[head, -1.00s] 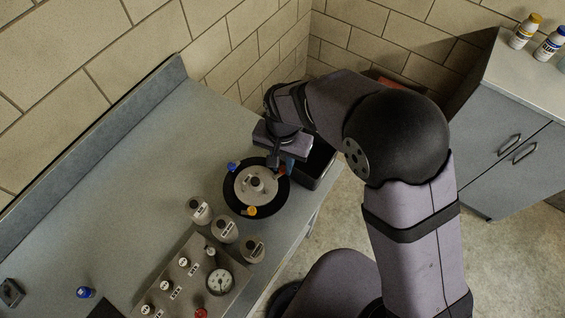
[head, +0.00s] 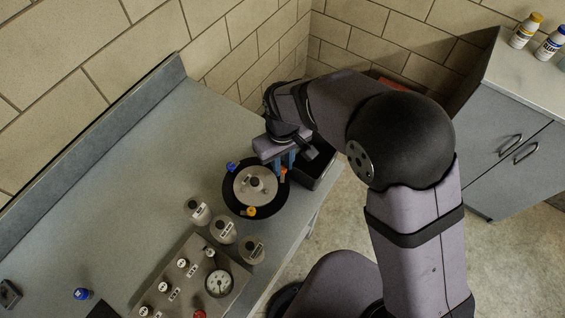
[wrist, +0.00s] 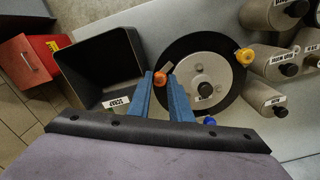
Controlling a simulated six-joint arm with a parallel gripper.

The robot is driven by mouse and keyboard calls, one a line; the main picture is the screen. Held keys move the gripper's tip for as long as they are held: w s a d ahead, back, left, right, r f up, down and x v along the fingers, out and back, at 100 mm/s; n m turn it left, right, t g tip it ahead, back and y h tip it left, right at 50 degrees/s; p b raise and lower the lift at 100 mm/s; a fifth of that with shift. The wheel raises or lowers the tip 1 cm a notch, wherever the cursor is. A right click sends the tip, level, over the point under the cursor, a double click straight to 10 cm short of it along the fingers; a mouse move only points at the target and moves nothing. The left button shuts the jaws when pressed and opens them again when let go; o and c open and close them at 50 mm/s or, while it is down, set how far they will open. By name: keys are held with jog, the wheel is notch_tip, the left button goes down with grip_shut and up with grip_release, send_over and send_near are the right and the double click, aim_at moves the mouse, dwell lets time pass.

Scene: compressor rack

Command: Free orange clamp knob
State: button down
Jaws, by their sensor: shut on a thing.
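The round pressure lid (head: 254,187) sits in a black ring on the bench. Three coloured clamp knobs stand around it: blue (head: 232,167), yellow (head: 250,211) and orange (head: 284,171). My gripper (head: 285,165) points down at the ring's right edge, with its blue fingers at the orange knob. In the wrist view the orange knob (wrist: 160,78) sits between the tips of my gripper (wrist: 162,82), which is shut on it. The knob is still at the ring's edge. Part of it is hidden by the fingers.
A black open bin labelled scrap (wrist: 110,60) stands right beside the ring. A red box (wrist: 32,62) is beyond it. Several grey labelled cylinders (head: 224,229) and a gauge panel (head: 190,285) lie in front of the ring. The bench's left part is mostly clear.

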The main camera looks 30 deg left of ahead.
jog(key=n, duration=0.5)
jog(key=shift+a+r+n, duration=0.1)
jog(key=shift+n, duration=0.2)
dwell(0.4)
jog(key=c, duration=1.6)
grip_release()
jog(key=shift+r+b, duration=1.4)
jog(key=shift+r, duration=2.25)
